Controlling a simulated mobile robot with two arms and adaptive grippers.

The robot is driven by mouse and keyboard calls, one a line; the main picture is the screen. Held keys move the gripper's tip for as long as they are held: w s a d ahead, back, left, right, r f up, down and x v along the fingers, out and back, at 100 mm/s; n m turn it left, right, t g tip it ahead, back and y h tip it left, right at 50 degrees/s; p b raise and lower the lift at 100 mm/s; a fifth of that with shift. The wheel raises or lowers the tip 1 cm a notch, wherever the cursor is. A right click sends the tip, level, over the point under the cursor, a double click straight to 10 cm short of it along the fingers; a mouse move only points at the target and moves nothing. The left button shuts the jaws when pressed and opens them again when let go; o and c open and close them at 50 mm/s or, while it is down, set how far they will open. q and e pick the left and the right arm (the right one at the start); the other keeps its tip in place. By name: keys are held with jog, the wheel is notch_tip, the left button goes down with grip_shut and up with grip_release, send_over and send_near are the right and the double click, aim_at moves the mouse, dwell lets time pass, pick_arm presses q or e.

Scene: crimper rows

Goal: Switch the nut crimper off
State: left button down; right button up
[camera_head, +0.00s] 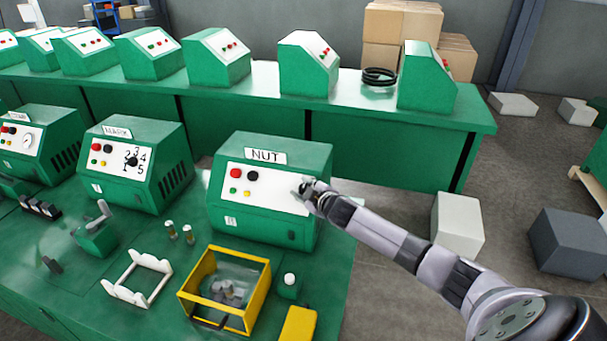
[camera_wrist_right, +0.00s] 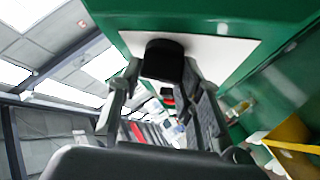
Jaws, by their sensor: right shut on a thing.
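The nut crimper (camera_head: 262,224) is a green box with a sloped top and a NUT label (camera_head: 266,156), right of the middle in the head view. Its white panel (camera_head: 275,192) has a red button (camera_head: 236,173), a black button (camera_head: 253,174) and small lamps on the left. My right gripper (camera_head: 306,190) is at the panel's right end. In the right wrist view its fingers are shut on a black knob (camera_wrist_right: 163,60) standing out from the white panel. The knob's pointer direction is hidden. My left gripper is not in view.
The mark crimper (camera_head: 130,185) stands left of it. In front are a yellow-framed box (camera_head: 187,300), a white stand (camera_head: 112,292), two small cylinders (camera_head: 188,234) and a yellow block (camera_head: 298,325). A back bench (camera_head: 400,120) carries more green machines. Grey blocks (camera_head: 458,222) stand on the floor.

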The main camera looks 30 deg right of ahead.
jog(key=shift+d+r+n+g+y+p, duration=0.2)
jog(key=shift+n+g+y+p, duration=0.3)
jog(key=shift+n+p, duration=0.35)
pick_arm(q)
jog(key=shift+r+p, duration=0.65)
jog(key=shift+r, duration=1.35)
pick_arm(e)
jog(key=shift+a+n+g+y, duration=0.1)
jog(key=shift+n+g+y, duration=0.25)
jog(key=shift+n, duration=0.4)
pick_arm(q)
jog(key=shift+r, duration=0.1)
pick_arm(e)
jog(key=shift+f, duration=0.15)
jog(key=o, duration=1.2)
jog(key=shift+c, duration=0.2)
jog(key=shift+s+r+g, duration=0.25)
jog(key=shift+s, duration=0.35)
jog(key=v, duration=1)
jog(key=shift+s+r, duration=0.25)
jog(key=shift+s, duration=0.05)
